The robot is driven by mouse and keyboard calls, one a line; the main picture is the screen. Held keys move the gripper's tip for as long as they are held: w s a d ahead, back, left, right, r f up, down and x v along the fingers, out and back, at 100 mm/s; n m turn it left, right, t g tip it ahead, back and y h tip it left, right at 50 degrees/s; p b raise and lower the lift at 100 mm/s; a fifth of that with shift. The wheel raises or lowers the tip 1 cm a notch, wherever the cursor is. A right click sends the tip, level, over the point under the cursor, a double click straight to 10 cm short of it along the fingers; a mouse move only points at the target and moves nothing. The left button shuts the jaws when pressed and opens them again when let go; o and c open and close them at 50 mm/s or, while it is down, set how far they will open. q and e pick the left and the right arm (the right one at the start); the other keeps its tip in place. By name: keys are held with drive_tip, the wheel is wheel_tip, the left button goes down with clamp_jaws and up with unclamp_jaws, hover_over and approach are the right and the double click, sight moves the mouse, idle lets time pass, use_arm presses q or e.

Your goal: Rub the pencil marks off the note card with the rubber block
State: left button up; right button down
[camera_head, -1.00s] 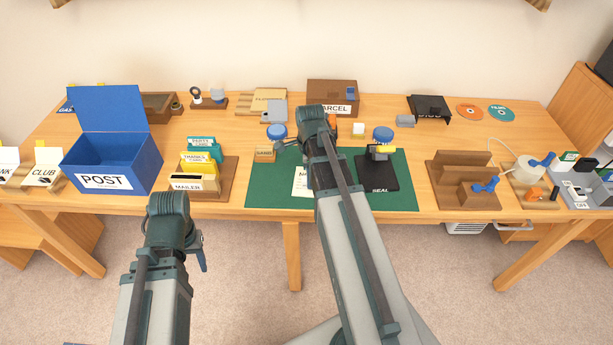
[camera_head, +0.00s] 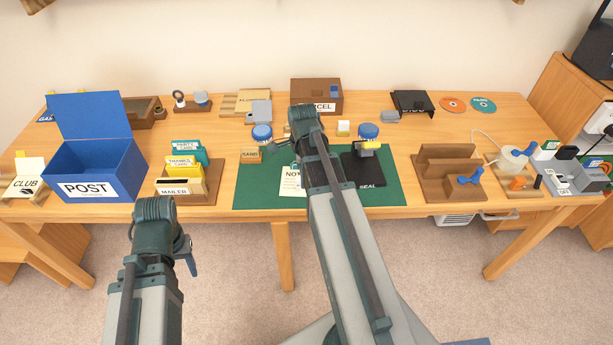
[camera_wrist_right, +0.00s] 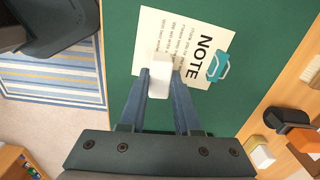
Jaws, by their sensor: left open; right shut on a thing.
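The note card (camera_wrist_right: 185,35) lies on the green mat, printed NOTE, with several rows of small dark writing; I cannot tell which are pencil. A teal clip (camera_wrist_right: 218,65) sits at its edge. My right gripper (camera_wrist_right: 160,82) is shut on the white rubber block (camera_wrist_right: 159,68), which is over the card's lower edge in the right wrist view; contact is unclear. In the head view the card (camera_head: 290,184) is partly hidden by my right arm, as are the right fingertips. My left gripper (camera_head: 189,262) is open and empty, in front of the table's edge.
On the green mat (camera_head: 250,195) stand a sand box (camera_head: 250,155) and a dark seal pad (camera_head: 362,172). The blue POST box (camera_head: 95,170) and mailer rack (camera_head: 180,185) are to the left. A wooden stand (camera_head: 450,175) is to the right.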

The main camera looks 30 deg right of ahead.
drive_tip(key=shift+w+a, duration=0.8)
drive_tip(key=shift+a, duration=0.3)
drive_tip(key=shift+w+a, duration=0.45)
drive_tip(key=shift+a, duration=0.3)
drive_tip(key=shift+w+a, duration=0.45)
drive_tip(key=shift+a, duration=0.3)
drive_tip(key=shift+w+r+p, duration=0.15)
drive_tip(key=shift+r+p, duration=0.4)
drive_tip(key=shift+p, duration=0.05)
wheel_tip(320, 180, up, 5)
drive_tip(key=p, duration=0.4)
drive_tip(key=shift+d+f+p, duration=0.1)
drive_tip(key=shift+p, duration=0.25)
